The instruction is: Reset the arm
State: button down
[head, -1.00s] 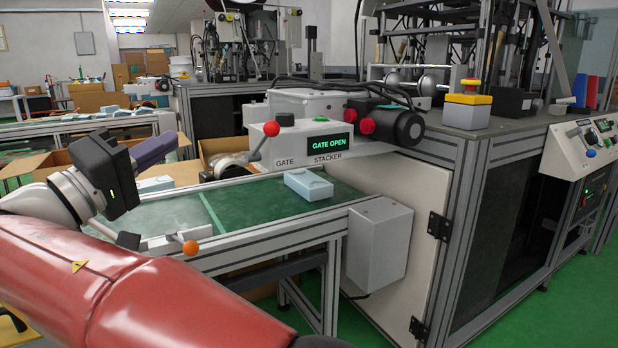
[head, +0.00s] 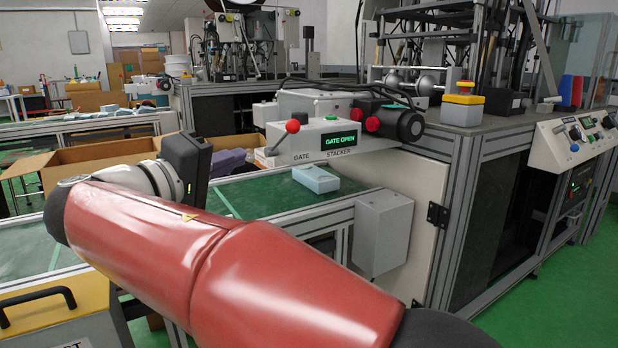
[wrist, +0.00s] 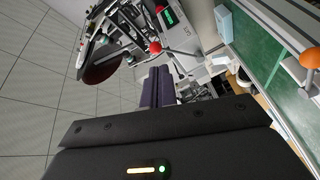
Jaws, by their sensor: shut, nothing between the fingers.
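My gripper (head: 230,162) is partly hidden behind my dark wrist block in the head view; its purple fingers also show in the wrist view (wrist: 157,86). They are shut with nothing held. My red arm crosses the front of the head view. The gripper is in the air left of the gate stacker box (head: 310,142), apart from it. The box has a red-ball lever (head: 292,127) and a green display reading GATE OPEN (head: 341,140). A pale blue mask pack (head: 316,179) lies on the green conveyor (head: 265,200) below the box.
A cardboard box (head: 100,160) stands behind the arm. A grey box (head: 382,235) hangs on the conveyor's side. An emergency stop (head: 463,105) and a control panel (head: 580,140) are at right. A yellow-topped case with a black handle (head: 40,302) is at lower left.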

jog(key=s+d+f+m+g+y+p, duration=0.15)
jog(key=d+f+g, duration=0.25)
jog(key=d, duration=0.7)
jog(key=s+d+f+n+g+y+p, duration=0.1)
jog(key=s+d+f+g+y+p, duration=0.2)
jog(key=d, duration=0.8)
jog(key=s+d+f+m+g+y+p, duration=0.1)
jog(key=s+d+f+m+y+p, duration=0.1)
jog(key=s+f, duration=0.4)
jog(key=s+d+f+m+g+y+p, duration=0.1)
jog(key=s+d+f+m+y, duration=0.2)
jog(key=s+f, duration=0.3)
jog(key=s+m+y, duration=0.1)
jog(key=s, duration=0.2)
jog(key=shift+d+f+p, duration=0.25)
jog(key=shift+f+p, duration=0.05)
jog(key=shift+p, duration=0.1)
